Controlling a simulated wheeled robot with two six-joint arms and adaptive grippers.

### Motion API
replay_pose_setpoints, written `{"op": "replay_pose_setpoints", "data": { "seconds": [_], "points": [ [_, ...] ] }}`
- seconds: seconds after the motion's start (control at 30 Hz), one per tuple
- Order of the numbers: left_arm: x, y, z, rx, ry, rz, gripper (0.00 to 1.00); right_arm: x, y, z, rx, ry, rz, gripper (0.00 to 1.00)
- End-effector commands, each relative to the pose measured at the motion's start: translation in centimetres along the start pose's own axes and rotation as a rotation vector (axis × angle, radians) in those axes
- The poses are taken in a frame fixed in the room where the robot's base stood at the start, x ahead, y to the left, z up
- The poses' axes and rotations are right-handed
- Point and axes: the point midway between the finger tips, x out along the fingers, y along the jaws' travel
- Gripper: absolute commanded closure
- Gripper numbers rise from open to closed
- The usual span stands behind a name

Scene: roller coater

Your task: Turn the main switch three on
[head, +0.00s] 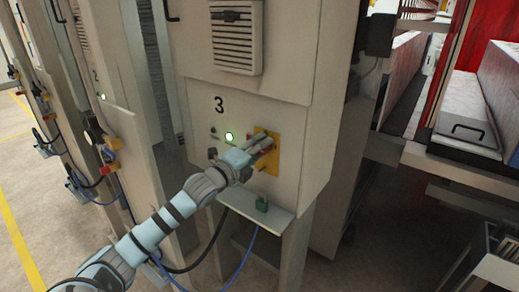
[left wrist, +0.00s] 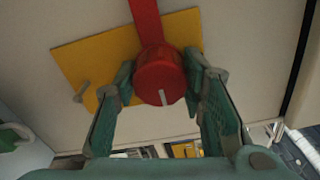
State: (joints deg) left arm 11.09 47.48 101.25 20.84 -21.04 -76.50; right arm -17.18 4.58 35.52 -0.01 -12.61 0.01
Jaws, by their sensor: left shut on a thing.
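The cabinet marked 3 (head: 219,104) carries a yellow switch plate (head: 273,163). The plate (left wrist: 88,62) fills the upper part of the left wrist view, with a red rotary switch knob (left wrist: 160,80) at its front. The knob bears a short white mark at its lower edge, and a red bar runs from it to the top of the picture. My left gripper (head: 265,144) reaches the plate from the left. In the left wrist view its fingers (left wrist: 160,72) are shut on the knob, one at each side. In the head view the gripper hides most of the knob.
A green lamp (head: 229,136) glows left of the plate. Below it, a green padlock (head: 262,204) sits on a small shelf (head: 257,215). Cabinet 2 (head: 114,120) stands to the left, with cables hanging nearby. Metal machinery (head: 455,150) stands at right.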

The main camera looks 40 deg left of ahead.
Motion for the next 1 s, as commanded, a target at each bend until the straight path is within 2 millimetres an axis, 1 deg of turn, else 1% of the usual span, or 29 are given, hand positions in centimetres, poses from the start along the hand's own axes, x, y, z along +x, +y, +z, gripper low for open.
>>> {"op": "replay_pose_setpoints", "data": {
  "seconds": [0.03,0.23,0.27,0.3,0.37,0.4,0.83,0.93,1.0],
  "points": [
    [0.05,-0.47,0.1,0.006,-0.001,-0.01,0.91,-0.04,0.0,0.0,0.0,0.0,0.0,0.6],
    [0.05,-0.49,0.09,0.005,-0.001,-0.011,0.91,-0.04,0.0,0.0,0.0,0.0,0.0,0.6],
    [0.05,-0.5,0.09,0.005,-0.001,-0.011,0.61,-0.05,0.0,0.0,0.0,0.0,0.0,0.6],
    [0.05,-0.5,0.09,0.005,-0.001,-0.011,0.55,-0.05,0.0,0.01,0.0,0.0,0.0,0.6],
    [0.04,-0.44,0.08,0.004,0.0,-0.01,0.45,-0.04,0.0,0.01,0.0,0.0,0.0,0.6],
    [0.04,-0.39,0.07,0.004,0.0,-0.009,0.43,-0.04,0.0,0.01,0.0,0.0,0.0,0.6],
    [0.03,-0.14,-0.01,-0.012,0.0,-0.003,0.43,-0.05,0.1,0.0,0.0,0.0,0.001,0.6],
    [0.02,-0.19,0.01,-0.092,0.001,-0.002,0.43,-0.27,0.08,-0.02,0.0,0.0,0.001,0.6],
    [0.02,-0.26,0.03,-0.209,0.001,-0.001,0.43,-0.56,0.09,-0.05,0.0,0.0,0.001,0.6]
  ]
}}
